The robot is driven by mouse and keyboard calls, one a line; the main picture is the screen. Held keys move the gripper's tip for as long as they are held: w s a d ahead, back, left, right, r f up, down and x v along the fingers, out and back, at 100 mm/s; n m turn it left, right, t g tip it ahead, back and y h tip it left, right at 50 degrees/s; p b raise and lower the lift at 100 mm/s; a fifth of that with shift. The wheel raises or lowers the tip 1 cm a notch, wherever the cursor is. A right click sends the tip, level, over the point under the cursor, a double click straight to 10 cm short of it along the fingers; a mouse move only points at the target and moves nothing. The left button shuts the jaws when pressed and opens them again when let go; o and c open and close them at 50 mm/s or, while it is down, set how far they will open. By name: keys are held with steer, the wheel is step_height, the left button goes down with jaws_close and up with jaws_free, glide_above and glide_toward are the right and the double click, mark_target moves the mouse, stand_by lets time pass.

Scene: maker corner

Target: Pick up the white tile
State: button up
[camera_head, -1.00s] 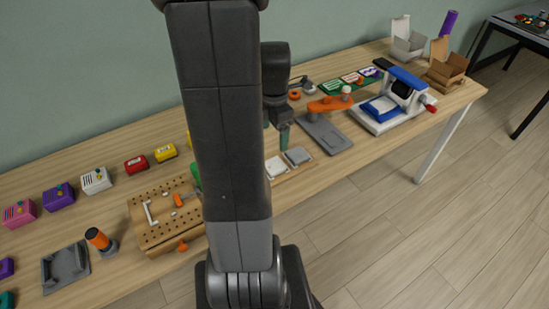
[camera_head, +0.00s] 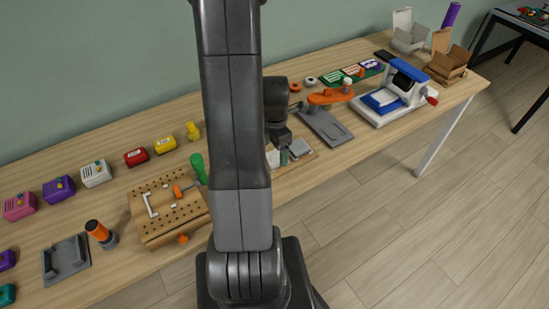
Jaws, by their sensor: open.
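The white tile (camera_head: 273,159) lies on a small wooden board (camera_head: 303,161) near the table's front edge, partly hidden behind my arm and gripper. A grey tile (camera_head: 300,147) lies to its right on the same board. My gripper (camera_head: 284,158) is open and points down, with its greenish fingertips low over the board at the white tile's right side. I cannot tell whether the fingers are around the tile or touching it.
A wooden pegboard (camera_head: 185,217) with small tools stands left of my arm. A grey plate with an orange arm (camera_head: 325,127) and a blue-and-white machine (camera_head: 398,98) stand to the right. Small coloured boxes line the table's left part.

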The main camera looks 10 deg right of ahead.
mark_target(273, 156)
steer(key=shift+f, duration=1.35)
steer(key=c, duration=1.1)
